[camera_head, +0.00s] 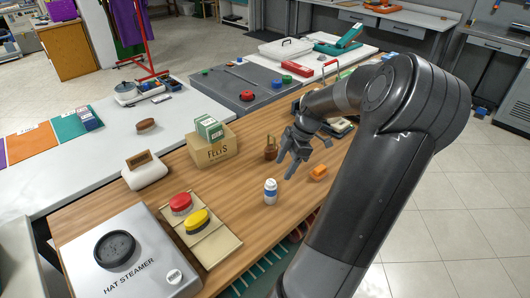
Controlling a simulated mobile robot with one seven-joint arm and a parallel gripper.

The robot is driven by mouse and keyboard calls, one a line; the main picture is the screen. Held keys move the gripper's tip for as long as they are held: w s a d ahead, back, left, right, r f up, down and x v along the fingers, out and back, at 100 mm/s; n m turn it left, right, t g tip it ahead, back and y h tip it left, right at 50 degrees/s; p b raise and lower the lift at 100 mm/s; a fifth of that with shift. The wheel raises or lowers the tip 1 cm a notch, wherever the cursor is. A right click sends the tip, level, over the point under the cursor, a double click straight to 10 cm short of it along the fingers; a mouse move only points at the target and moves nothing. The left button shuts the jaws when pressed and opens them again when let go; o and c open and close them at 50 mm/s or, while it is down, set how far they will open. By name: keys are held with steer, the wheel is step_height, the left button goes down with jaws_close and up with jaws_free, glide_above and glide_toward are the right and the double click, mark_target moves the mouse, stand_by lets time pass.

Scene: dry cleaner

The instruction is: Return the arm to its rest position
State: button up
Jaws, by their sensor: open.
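My gripper (292,160) is open, with its fingers pointing down over the wooden table (240,200). Nothing shows between its fingers. My dark arm reaches in from the lower right, bends at a high elbow and comes back left to the gripper. A white bottle with a blue label (270,191) stands on the table just below and left of the gripper. An orange object (318,173) lies to the right of the fingers. A small brown item (270,148) stands close on the left.
A hat steamer box (130,262) and a panel with red and yellow buttons (201,238) stand at the front left. A Felis cardboard box (212,152) stands behind, holding green boxes (209,128). A grey board (238,88) lies farther back. Tiled floor (465,200) is clear at right.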

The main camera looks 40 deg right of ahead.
steer(key=w+a+r+m+g+h, duration=0.1)
steer(key=a+r+m+h, duration=0.2)
steer(key=a, duration=0.8)
steer(key=w+a+r+m+g+h, duration=0.15)
steer(key=a+r, duration=0.35)
steer(key=a, duration=0.5)
steer(key=s+a+r+m+t, duration=0.3)
steer(key=s+a+r+m, duration=0.1)
steer(key=a, duration=0.3)
steer(key=s+a+r+m+t, duration=0.3)
steer(key=s+a, duration=0.3)
steer(key=a, duration=0.2)
steer(key=shift+s+r+m, duration=0.2)
steer(key=shift+r+m, duration=0.2)
steer(key=shift+m, duration=0.15)
